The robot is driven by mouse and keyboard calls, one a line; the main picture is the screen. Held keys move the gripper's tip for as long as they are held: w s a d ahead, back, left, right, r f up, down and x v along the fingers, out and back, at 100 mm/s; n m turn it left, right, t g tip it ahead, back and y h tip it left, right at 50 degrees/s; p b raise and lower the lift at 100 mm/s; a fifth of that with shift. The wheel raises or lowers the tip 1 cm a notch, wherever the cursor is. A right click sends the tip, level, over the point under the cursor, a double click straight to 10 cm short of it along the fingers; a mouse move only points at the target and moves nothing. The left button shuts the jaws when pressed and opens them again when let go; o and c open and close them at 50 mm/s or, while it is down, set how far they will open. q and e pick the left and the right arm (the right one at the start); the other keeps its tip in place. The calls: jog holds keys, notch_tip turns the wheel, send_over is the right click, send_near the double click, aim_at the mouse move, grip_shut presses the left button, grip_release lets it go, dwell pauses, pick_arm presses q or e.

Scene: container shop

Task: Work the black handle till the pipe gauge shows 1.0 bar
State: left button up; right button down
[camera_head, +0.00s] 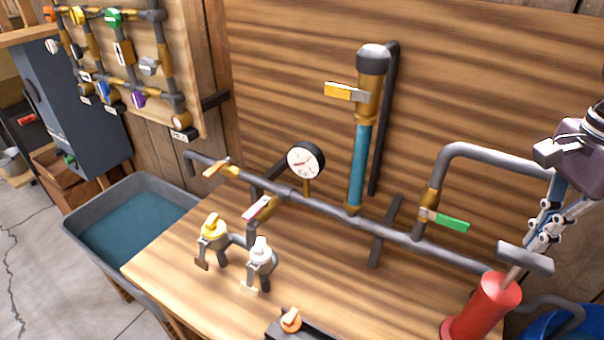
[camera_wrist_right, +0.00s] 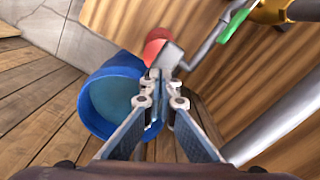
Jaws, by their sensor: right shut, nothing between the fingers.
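The pipe gauge (camera_head: 306,160) has a white round dial with a black rim and stands on the grey pipe; its reading is too small to tell. A red hand pump (camera_head: 485,308) stands at the lower right, with a dark grey crossbar handle (camera_head: 525,257) on a rod above it. My right gripper (camera_head: 537,246) is shut and empty, pointing down close above the handle. In the right wrist view the handle (camera_wrist_right: 169,57) shows just past the closed fingertips (camera_wrist_right: 160,82), with the red pump (camera_wrist_right: 153,48) behind it. I cannot tell whether they touch. My left gripper is not in view.
The pipe carries a green-lever valve (camera_head: 450,222), an orange-lever valve (camera_head: 217,167) and a clear blue column (camera_head: 360,165). Two taps with yellow and white knobs sit at the bench's left. A blue bucket (camera_wrist_right: 110,95) stands on the floor below.

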aim_at(527, 255)
jog(key=shift+s+f+b, duration=0.1)
jog(key=shift+f+b, duration=2.7)
jog(key=shift+f, duration=0.65)
notch_tip(527, 255, up, 7)
jog(key=p, duration=0.5)
jog(key=shift+f, duration=0.1)
jog(key=shift+f+b, duration=2.6)
jog(key=shift+f, duration=0.75)
notch_tip(527, 255, up, 7)
jog(key=p, duration=0.5)
jog(key=shift+f, duration=0.15)
